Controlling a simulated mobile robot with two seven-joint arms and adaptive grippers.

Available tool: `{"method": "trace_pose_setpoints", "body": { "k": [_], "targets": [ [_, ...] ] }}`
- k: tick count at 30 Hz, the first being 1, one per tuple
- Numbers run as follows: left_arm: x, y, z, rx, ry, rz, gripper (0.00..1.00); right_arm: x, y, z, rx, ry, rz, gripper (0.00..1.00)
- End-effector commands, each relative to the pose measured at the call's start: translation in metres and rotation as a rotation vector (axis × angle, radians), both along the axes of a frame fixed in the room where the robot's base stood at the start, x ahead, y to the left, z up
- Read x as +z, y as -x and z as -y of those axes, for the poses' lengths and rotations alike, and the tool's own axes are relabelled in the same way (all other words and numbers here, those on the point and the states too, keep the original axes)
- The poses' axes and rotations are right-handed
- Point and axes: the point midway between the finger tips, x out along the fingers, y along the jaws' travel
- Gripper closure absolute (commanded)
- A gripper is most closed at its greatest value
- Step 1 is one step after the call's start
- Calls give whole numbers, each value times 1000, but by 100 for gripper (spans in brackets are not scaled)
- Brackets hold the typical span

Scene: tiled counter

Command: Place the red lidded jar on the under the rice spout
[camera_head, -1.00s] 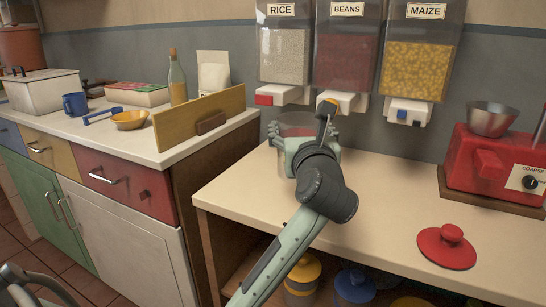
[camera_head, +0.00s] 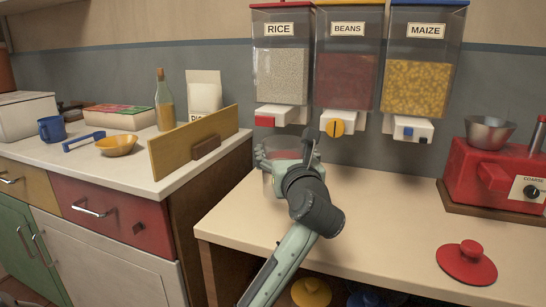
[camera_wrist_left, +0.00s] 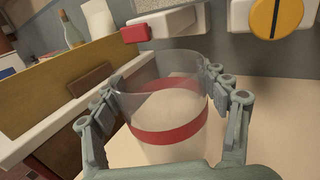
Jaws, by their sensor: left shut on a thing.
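The clear jar with a red band (camera_wrist_left: 172,127) has its lid off and its mouth open upward. My left gripper (camera_head: 286,158) is shut around the jar, with a finger on each side. It hides much of the jar in the head view. The jar is low in front of the rice dispenser (camera_head: 282,75), below its white spout with a red button (camera_head: 278,117). I cannot tell whether its base touches the counter. The red lid (camera_head: 466,263) lies on the counter at the right. My right gripper is not in view.
The beans dispenser (camera_head: 346,80) and maize dispenser (camera_head: 417,78) hang beside the rice one. A red grinder (camera_head: 490,170) with a metal bowl stands at the right. A wooden board (camera_head: 180,146) edges the left counter. The middle of the tiled-wall counter (camera_head: 390,205) is clear.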

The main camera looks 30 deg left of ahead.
Motion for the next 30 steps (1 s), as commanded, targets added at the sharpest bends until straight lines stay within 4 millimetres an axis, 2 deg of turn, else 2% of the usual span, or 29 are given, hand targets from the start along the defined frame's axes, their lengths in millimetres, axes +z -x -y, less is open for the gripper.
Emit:
{"method": "trace_pose_setpoints", "body": {
  "k": [2, 9, 15, 23, 29, 30],
  "targets": [
    [2, -15, -17, 4, -5, 4, 85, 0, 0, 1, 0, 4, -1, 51],
    [1, -61, -60, 4, -3, 5, 85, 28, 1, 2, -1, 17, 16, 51],
    [1, -87, -83, 1, -2, 4, 85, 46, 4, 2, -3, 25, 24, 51],
    [-2, -101, -97, 1, -1, 3, 85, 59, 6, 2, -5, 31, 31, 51],
    [-23, -100, -95, 0, -2, 4, 85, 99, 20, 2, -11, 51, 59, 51],
    [-22, -100, -95, -1, -1, 4, 85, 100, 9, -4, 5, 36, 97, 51]
  ]
}}
